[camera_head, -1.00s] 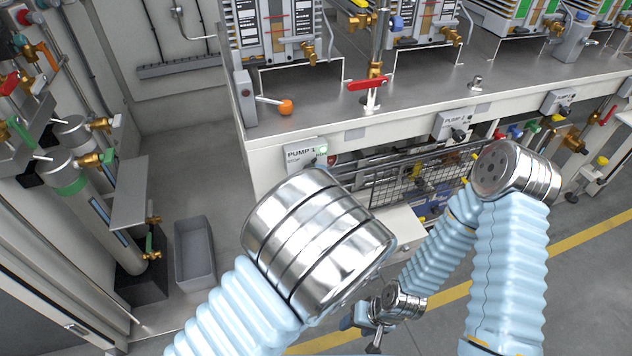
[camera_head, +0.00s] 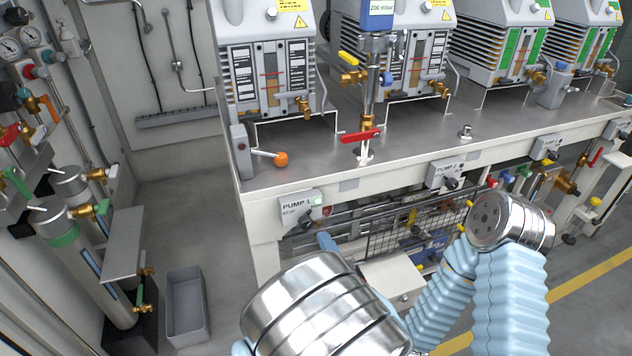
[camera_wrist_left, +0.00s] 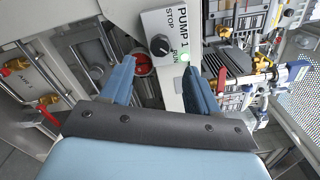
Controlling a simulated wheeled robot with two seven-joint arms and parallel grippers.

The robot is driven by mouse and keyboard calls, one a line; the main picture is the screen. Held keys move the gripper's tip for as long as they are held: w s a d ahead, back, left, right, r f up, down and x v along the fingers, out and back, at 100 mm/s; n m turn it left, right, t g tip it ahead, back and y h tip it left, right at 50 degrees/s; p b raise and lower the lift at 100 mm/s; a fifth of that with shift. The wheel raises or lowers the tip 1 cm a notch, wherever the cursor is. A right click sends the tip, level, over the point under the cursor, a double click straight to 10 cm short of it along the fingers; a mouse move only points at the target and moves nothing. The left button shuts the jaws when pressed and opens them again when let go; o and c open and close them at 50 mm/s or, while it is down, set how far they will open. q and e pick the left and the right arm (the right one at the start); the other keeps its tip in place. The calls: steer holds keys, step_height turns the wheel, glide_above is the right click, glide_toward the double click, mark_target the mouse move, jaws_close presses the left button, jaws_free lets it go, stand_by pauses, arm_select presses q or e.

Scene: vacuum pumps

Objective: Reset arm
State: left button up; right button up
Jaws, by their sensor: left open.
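My left gripper (camera_wrist_left: 159,64) is open in the left wrist view, its two blue fingers apart with nothing held between them. In the head view a blue fingertip of my left gripper (camera_head: 327,242) shows just below the PUMP 1 box (camera_head: 297,210); my left arm's metal joint hides the rest. My right arm rises at the right, and its gripper is hidden.
The grey bench (camera_head: 420,130) carries several vacuum pumps, a red-handled valve (camera_head: 361,136) and an orange-knobbed lever (camera_head: 281,158). Under its edge are pipes and a wire mesh (camera_head: 405,232). Gas cylinders (camera_head: 95,255) and a grey bin (camera_head: 187,310) stand left. Floor between is clear.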

arm_select(q)
steer(key=a+f+n+g+h, duration=0.2)
steer(key=a+f+n+g, duration=0.3)
steer(key=f, duration=0.6)
steer(key=a+f+n+g+h, duration=0.3)
steer(key=a+f+n+g, duration=0.15)
steer(key=f, duration=0.75)
steer(key=s+a+f+n+g+h, duration=0.1)
steer(key=s+f+n+g+h, duration=0.1)
steer(key=s+n, duration=0.3)
steer(key=s+a+f+n+g+h, duration=0.2)
steer(key=s+f+n+g+h, duration=0.1)
steer(key=s, duration=0.7)
steer(key=f+n+g, duration=0.1)
steer(key=n+g, duration=0.1)
steer(key=n, duration=0.1)
steer(key=shift+s+a+f, duration=0.25)
steer(key=shift+s+f, duration=0.1)
